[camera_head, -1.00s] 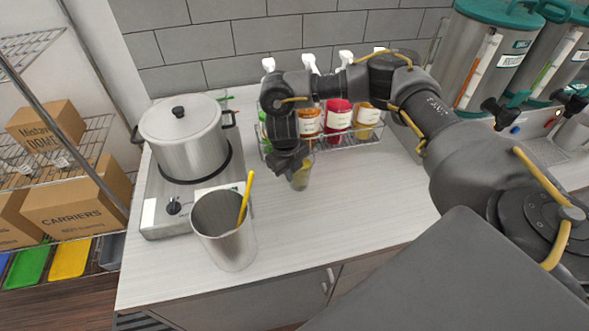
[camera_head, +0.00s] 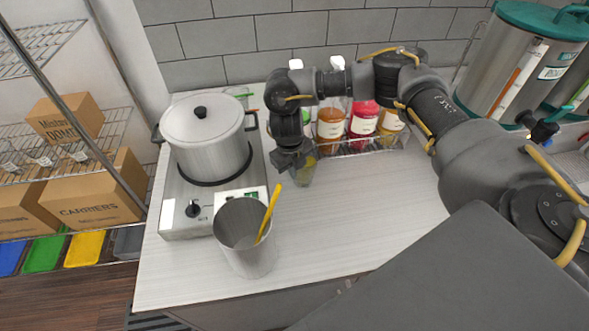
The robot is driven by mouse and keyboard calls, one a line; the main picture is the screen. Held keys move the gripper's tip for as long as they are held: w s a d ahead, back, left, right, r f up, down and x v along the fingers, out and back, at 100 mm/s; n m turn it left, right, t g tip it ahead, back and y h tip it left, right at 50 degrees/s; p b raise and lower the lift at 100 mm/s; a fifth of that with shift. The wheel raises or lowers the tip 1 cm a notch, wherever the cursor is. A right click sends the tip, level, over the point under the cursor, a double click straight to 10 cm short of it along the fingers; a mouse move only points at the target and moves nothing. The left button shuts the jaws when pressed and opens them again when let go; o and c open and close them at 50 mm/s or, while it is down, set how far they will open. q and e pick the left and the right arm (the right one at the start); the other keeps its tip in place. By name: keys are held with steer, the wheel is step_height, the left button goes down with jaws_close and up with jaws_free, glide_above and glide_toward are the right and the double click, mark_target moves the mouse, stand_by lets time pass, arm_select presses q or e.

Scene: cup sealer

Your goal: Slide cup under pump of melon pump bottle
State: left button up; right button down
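My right gripper (camera_head: 294,163) points down over the counter and is shut on a small clear cup (camera_head: 305,174) with some yellowish-green content. The cup is upright at or just above the counter; I cannot tell if it touches. Behind it stands a row of pump bottles with white pumps: an amber one (camera_head: 330,124), a red one (camera_head: 363,119) and an orange one (camera_head: 390,121). The leftmost bottle is mostly hidden behind my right wrist; its white pump head (camera_head: 296,64) shows above. Labels are too small to read. My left gripper is not in view.
A steel pot (camera_head: 206,140) sits on a burner (camera_head: 187,223) at the left. A metal container (camera_head: 245,240) with a yellow-handled tool (camera_head: 269,213) stands in front. A wire rack (camera_head: 365,147) fronts the bottles. The counter (camera_head: 375,200) is clear to the cup's right.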

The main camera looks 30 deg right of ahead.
steer(key=c, duration=1.6)
jaws_free()
steer(key=r, duration=0.3)
steer(key=a+r+b, duration=0.1)
steer(key=r, duration=0.3)
steer(key=r+b, duration=0.1)
steer(key=r, duration=0.2)
steer(key=shift+a+r, duration=0.15)
steer(key=shift+r, duration=0.25)
steer(key=shift+s, duration=0.1)
